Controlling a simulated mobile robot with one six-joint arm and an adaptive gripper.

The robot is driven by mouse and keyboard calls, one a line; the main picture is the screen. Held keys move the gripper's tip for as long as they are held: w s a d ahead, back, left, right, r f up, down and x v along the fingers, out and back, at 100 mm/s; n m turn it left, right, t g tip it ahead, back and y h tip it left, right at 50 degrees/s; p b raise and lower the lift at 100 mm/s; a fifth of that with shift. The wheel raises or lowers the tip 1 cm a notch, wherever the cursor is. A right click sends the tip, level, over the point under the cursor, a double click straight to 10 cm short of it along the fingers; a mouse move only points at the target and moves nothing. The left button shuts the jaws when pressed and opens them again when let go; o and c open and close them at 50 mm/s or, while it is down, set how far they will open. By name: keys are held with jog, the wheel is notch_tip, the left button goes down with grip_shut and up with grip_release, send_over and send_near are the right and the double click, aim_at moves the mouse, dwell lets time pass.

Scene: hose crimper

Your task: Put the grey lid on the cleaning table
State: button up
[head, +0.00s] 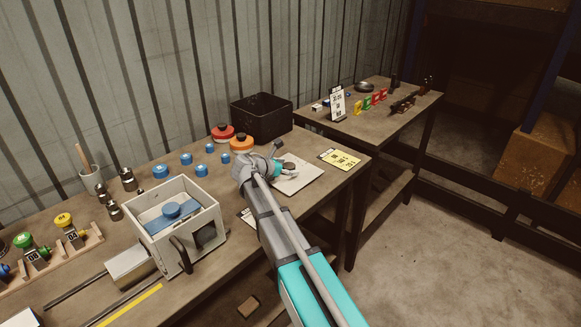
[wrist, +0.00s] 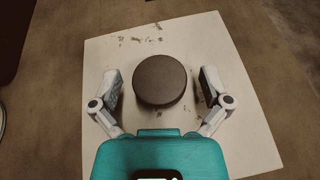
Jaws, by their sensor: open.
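A round, dark grey-brown disc, which looks like the grey lid (wrist: 160,80), lies on a pale, stained square sheet (wrist: 220,55) in the wrist view. My gripper (wrist: 159,88) is open, with one finger on each side of the disc and a gap on both sides. In the head view my gripper (head: 281,163) is low over the pale sheet (head: 300,182) at the right end of the front table, and the disc (head: 289,167) shows only partly beside it. Which surface is the cleaning table is not labelled legibly; a second table (head: 345,122) stands behind on the right.
A black bin (head: 262,115), a red-topped piece (head: 222,133) and an orange-topped piece (head: 241,143) stand behind my gripper. A white box machine (head: 190,235) is to its left. A yellow card (head: 340,159) lies right. The second table holds cards, coloured tags and a dark dish (head: 364,87).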

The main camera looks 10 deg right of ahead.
jog(key=shift+r, duration=0.2)
jog(key=shift+p+v, duration=1.55)
jog(key=shift+v, duration=2.2)
jog(key=shift+f, duration=0.1)
